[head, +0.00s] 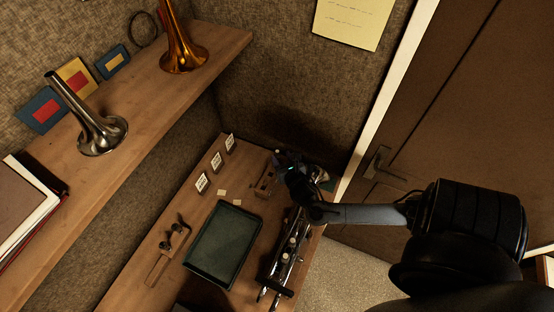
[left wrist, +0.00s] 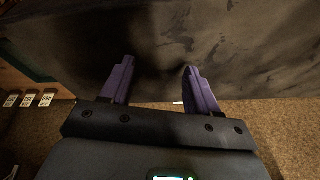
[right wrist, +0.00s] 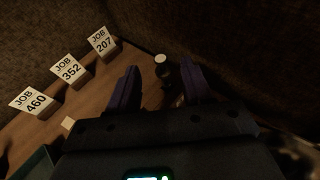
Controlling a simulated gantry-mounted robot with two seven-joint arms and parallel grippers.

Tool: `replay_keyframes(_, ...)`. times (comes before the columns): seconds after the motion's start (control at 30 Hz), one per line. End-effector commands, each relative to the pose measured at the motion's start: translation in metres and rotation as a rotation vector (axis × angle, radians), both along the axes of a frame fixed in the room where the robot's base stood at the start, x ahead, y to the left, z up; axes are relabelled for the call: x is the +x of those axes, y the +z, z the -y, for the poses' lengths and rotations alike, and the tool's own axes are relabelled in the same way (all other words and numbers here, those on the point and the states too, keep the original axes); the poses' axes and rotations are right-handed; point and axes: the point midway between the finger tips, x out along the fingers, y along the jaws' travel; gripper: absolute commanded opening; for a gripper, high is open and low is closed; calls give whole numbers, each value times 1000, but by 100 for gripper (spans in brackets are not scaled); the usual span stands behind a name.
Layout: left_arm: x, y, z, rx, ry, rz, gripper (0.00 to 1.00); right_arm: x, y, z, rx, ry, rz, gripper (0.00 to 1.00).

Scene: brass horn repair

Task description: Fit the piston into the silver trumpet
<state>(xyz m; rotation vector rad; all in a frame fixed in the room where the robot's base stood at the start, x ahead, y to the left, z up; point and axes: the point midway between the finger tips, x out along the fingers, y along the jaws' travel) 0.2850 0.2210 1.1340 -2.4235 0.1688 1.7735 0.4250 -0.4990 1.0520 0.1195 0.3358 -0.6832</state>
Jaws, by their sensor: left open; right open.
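The silver trumpet (head: 291,244) lies along the right side of the workbench in the head view, partly covered by my right arm and gripper. My right gripper (head: 286,163) is over the far right part of the bench, beyond the trumpet's valves. In the right wrist view my right gripper (right wrist: 160,70) is open, its purple fingers apart. A small upright part with a pale round top (right wrist: 161,59) shows between and beyond the fingertips; I cannot tell if it is the piston. My left gripper (left wrist: 156,75) is open and empty before a dark, blurred surface.
A dark green tray (head: 190,262) lies left of the trumpet. A wooden block (head: 157,270) with dark parts beside it is farther left. Job cards (right wrist: 67,70) stand along the bench's back left. A shelf (head: 150,92) with horn bells overhangs the left; a door (head: 470,100) is right.

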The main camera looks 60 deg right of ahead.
Motion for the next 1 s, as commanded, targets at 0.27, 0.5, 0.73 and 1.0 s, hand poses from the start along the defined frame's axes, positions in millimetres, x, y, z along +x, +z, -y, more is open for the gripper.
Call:
replay_keyframes(0.27, 2, 1, 1, -3, 0, 4, 60, 12, -11, 10, 0, 1, 1, 50)
replay_keyframes(0.5, 2, 1, 3, -13, 7, 5, 60, 26, -18, 22, -1, -1, 2, 50)
replay_keyframes(0.73, 2, 0, 4, -15, 8, 6, 60, 48, -28, 39, 0, 0, 1, 50)
replay_keyframes(1.0, 2, 0, 3, -12, 5, 5, 60, 55, -32, 45, 2, 1, 0, 50)
